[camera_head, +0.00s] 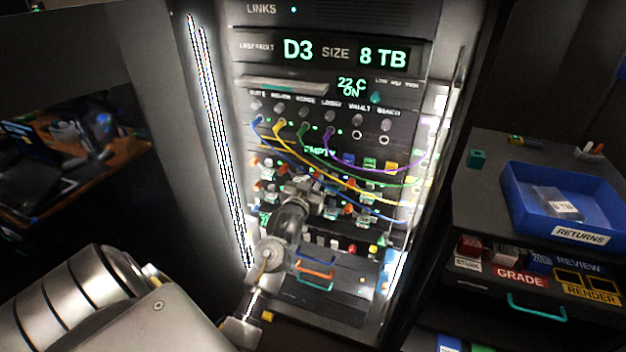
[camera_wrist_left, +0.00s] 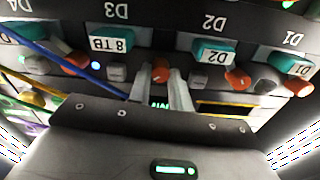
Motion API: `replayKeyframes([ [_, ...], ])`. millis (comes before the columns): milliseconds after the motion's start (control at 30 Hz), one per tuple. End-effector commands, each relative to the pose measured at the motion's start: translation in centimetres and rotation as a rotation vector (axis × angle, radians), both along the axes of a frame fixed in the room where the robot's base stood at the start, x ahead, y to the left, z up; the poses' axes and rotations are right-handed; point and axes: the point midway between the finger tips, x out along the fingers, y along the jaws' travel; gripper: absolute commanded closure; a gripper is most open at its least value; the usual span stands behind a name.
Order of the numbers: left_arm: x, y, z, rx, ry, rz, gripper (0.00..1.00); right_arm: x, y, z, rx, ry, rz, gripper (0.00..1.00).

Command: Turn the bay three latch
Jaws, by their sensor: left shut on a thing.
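The bay three latch is the small orange knob (camera_wrist_left: 160,68) beside the D3 drive in the left wrist view, which sees the panel upside down. My left gripper (camera_wrist_left: 164,83) is shut on it, one pale finger on each side. The D3 bay holds a teal-handled drive labelled 8 TB (camera_wrist_left: 110,40). A grey knob (camera_wrist_left: 117,71) sits beside the latch. In the head view my left gripper (camera_head: 318,188) reaches into the drive row and hides this latch. My right gripper is out of view.
Blue, yellow, green and purple cables (camera_head: 330,167) droop across the rack above and beside my gripper. The D2 drive (camera_wrist_left: 213,52) and its orange latch (camera_wrist_left: 238,78) are close by. A blue returns tray (camera_head: 520,205) holding a drive stands at right.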

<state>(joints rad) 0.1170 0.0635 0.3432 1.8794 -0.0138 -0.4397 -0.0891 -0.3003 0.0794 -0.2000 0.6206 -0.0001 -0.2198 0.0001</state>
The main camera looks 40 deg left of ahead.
Motion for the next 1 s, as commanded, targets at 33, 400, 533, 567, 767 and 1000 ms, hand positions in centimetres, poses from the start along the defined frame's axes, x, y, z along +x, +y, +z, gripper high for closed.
replayKeyframes([
  [33,0.0,0.0,0.2,0.032,0.014,-0.001,1.0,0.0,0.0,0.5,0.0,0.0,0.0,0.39],
  [400,0.1,-0.1,0.2,0.35,0.125,-0.003,1.0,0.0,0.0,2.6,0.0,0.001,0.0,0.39],
  [533,0.1,-0.1,0.2,0.467,0.164,-0.003,1.0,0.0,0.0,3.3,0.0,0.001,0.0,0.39],
  [567,0.1,-0.1,0.2,0.494,0.175,-0.002,1.0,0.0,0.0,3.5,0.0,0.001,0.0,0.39],
  [767,0.1,-0.2,0.2,0.674,0.236,-0.003,1.0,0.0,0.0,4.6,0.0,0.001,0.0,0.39],
  [1000,0.1,-0.2,0.2,0.889,0.311,-0.002,1.0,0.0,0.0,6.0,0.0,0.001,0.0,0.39],
])
